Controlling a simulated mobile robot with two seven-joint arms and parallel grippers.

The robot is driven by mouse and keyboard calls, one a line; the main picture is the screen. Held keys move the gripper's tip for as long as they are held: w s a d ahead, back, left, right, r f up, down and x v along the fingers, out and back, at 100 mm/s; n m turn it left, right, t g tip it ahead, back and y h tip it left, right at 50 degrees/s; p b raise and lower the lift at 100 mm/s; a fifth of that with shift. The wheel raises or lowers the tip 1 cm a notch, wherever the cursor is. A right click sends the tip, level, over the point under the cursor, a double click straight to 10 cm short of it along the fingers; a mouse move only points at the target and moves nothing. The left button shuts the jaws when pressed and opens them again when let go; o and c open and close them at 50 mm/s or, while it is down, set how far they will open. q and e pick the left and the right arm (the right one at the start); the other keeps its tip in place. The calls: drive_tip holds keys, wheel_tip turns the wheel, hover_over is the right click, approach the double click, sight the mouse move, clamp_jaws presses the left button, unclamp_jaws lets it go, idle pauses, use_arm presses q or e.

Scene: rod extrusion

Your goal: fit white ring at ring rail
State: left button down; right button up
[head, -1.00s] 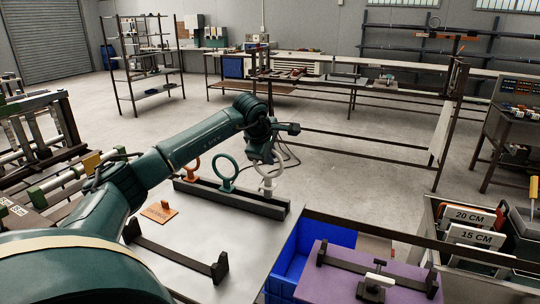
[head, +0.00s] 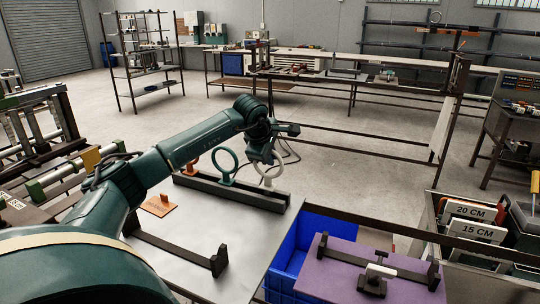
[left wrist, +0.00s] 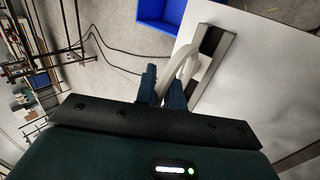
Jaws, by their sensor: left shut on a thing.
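The white ring (head: 279,177) is at the right part of the dark ring rail (head: 250,195) in the head view. My left gripper (head: 262,157) is shut on the ring from above. In the left wrist view the ring (left wrist: 186,68) is between the fingers (left wrist: 162,85), with the rail (left wrist: 212,50) close behind it. I cannot tell whether the ring's foot is seated in the rail or just above it. A teal ring (head: 216,157) stands upright in the rail to the left. An orange ring (head: 190,168) is partly hidden by my left arm. My right gripper is not in view.
An orange plate (head: 159,205) and a dark bar with raised ends (head: 175,247) lie on the pale tabletop (head: 240,235). Right of it are a blue crate (head: 290,262), a purple board with a fixture (head: 340,290), and bins labelled 20 CM and 15 CM (head: 478,229).

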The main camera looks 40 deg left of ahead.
use_arm(q)
drive_tip(key=shift+f+b, duration=0.6)
drive_tip(key=shift+f, duration=0.4)
drive_tip(key=c, duration=1.4)
unclamp_jaws()
drive_tip(key=b+v, duration=0.1)
drive_tip(key=v, duration=1.2)
drive_tip(key=shift+r, duration=0.15)
drive_tip(key=shift+s, duration=0.1)
